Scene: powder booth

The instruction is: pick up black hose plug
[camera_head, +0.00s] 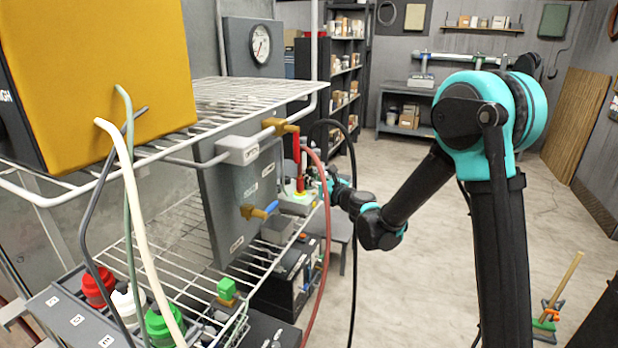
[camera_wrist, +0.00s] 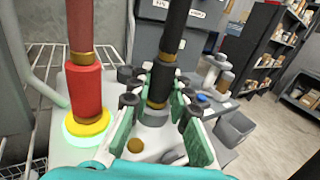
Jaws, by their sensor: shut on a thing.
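The black hose plug (camera_wrist: 160,80) stands upright in the middle of the wrist view, with a black hose rising from a brass collar at its top. My gripper (camera_wrist: 163,98) is shut on it, green finger pads on either side of its lower part. A brass band shows at its lower end above a pale round fitting; I cannot tell whether the plug is seated in it. In the head view, my gripper (camera_head: 318,186) is by the lower rack, and the plug is not clear there. A red hose plug (camera_wrist: 87,92) stands at left on a yellow, glowing ring.
A wire rack (camera_head: 235,92) with a yellow box (camera_head: 105,70) overhangs at left. The red hose (camera_head: 322,240) and black hose (camera_head: 354,250) hang beside my arm. Bottles with red, white and green caps stand front left. The floor (camera_head: 430,270) at right is mostly clear.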

